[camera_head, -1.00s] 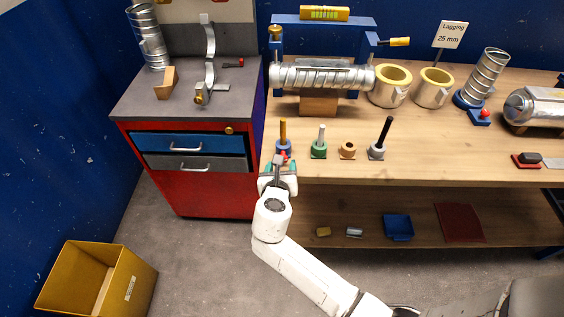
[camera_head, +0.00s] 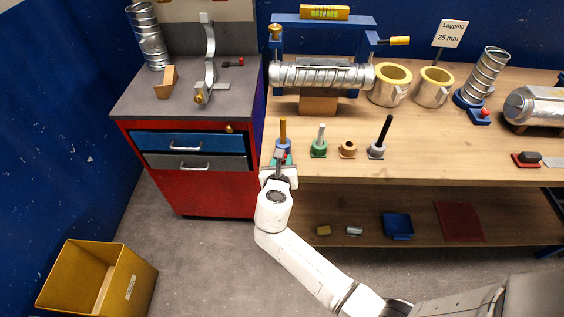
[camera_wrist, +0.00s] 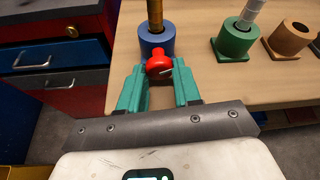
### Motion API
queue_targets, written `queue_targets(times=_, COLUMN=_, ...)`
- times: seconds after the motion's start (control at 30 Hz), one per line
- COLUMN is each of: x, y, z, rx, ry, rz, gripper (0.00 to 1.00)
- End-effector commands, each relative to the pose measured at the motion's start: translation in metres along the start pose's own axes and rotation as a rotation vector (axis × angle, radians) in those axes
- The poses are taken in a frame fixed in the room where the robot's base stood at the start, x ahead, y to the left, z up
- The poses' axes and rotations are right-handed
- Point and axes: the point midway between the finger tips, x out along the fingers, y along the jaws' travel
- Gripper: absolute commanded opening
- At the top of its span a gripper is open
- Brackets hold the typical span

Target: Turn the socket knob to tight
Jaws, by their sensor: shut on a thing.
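The blue socket (camera_head: 284,147) stands at the bench's front edge with a brass-coloured rod upright in it. It also shows in the wrist view (camera_wrist: 156,41). Its red knob (camera_wrist: 158,63) faces me, with a pale pointer mark toward the lower right. My gripper (camera_wrist: 160,80) has its teal fingers on either side of the knob and is shut on it. In the head view my gripper (camera_head: 279,163) is just in front of the socket and hides the knob. Any tight or loose marking cannot be made out.
A green socket (camera_head: 319,149), a tan socket (camera_head: 348,149) and a grey socket (camera_head: 377,150) stand to the right along the bench edge (camera_head: 450,172). The red cabinet (camera_head: 205,190) is close on the left. A yellow bin (camera_head: 75,285) stands on the floor.

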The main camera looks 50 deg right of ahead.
Motion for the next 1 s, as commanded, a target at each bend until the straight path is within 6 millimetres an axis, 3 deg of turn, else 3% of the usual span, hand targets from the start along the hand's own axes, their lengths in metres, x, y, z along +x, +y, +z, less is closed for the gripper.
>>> queue_targets(times=0.17, x=-0.0002, y=0.0002, z=-0.0001, rx=0.000, ry=0.000, rz=0.001, gripper=0.02)
queue_targets(times=0.33, x=-0.0002, y=-0.0013, z=-0.0003, rx=0.064, ry=0.000, rz=0.027, gripper=0.02)
queue_targets(times=0.63, x=0.0006, y=-0.0026, z=-0.0019, rx=0.353, ry=0.000, rz=0.146, gripper=0.02)
queue_targets(times=1.0, x=0.0001, y=-0.0025, z=-0.0009, rx=0.389, ry=0.001, rz=0.161, gripper=0.02)
